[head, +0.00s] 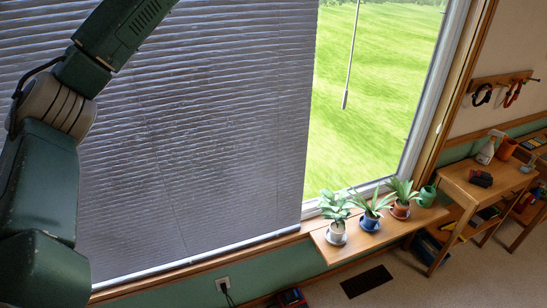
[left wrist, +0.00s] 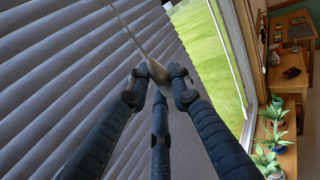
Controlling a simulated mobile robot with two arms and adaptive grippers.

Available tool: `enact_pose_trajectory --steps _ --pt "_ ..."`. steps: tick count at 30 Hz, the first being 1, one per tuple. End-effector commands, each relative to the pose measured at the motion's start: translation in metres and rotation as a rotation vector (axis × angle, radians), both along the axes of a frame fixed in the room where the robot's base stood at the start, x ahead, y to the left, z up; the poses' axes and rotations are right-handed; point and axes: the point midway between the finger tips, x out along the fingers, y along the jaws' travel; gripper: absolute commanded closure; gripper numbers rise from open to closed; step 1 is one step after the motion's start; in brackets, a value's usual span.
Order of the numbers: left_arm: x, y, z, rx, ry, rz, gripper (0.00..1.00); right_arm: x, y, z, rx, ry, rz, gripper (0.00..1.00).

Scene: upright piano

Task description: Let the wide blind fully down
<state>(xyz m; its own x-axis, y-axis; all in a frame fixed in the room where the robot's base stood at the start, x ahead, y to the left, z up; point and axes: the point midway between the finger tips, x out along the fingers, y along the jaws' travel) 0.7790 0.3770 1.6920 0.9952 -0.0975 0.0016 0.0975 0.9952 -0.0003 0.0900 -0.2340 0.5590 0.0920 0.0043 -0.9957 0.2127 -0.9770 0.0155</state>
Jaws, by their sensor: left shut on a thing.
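The wide blind (head: 200,130) is a grey slatted sheet across the left and middle of the window. Its pale bottom rail (head: 200,257) lies close along the wooden ledge. Its slats (left wrist: 60,75) also fill the left of the left wrist view. My left gripper (left wrist: 160,76) is shut on a small pale cord end, and its cord (left wrist: 127,30) runs up and left in front of the slats. The head view shows my left arm reaching out past the top edge, so the gripper is hidden there. My right gripper is in neither view.
A thin wand (head: 350,60) hangs before the uncovered glass (head: 395,90). Several potted plants (head: 370,215) stand on a wooden shelf (head: 345,255) below it. A wooden table (head: 480,185) with small objects stands at right. The carpet (head: 440,285) at lower right has free room.

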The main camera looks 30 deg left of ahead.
Motion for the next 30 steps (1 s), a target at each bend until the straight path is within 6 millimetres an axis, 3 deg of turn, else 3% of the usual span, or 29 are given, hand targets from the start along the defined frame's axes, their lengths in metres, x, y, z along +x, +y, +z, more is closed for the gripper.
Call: enact_pose_trajectory --steps 3,4,7,17,30 --pt "0.001 0.0 -0.004 0.001 0.008 0.0 1.0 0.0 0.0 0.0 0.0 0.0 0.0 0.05" --pt "0.001 0.0 -0.004 0.002 0.008 0.0 0.74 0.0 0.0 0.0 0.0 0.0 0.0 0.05" --pt "0.001 0.0 -0.004 0.002 0.007 0.0 0.54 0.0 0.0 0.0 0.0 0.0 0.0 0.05" --pt "-0.002 0.0 -0.001 0.0 0.002 0.0 0.54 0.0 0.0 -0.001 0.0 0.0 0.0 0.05" --pt "-0.043 0.005 -0.001 0.001 0.001 0.0 0.54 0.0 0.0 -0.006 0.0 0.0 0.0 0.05"
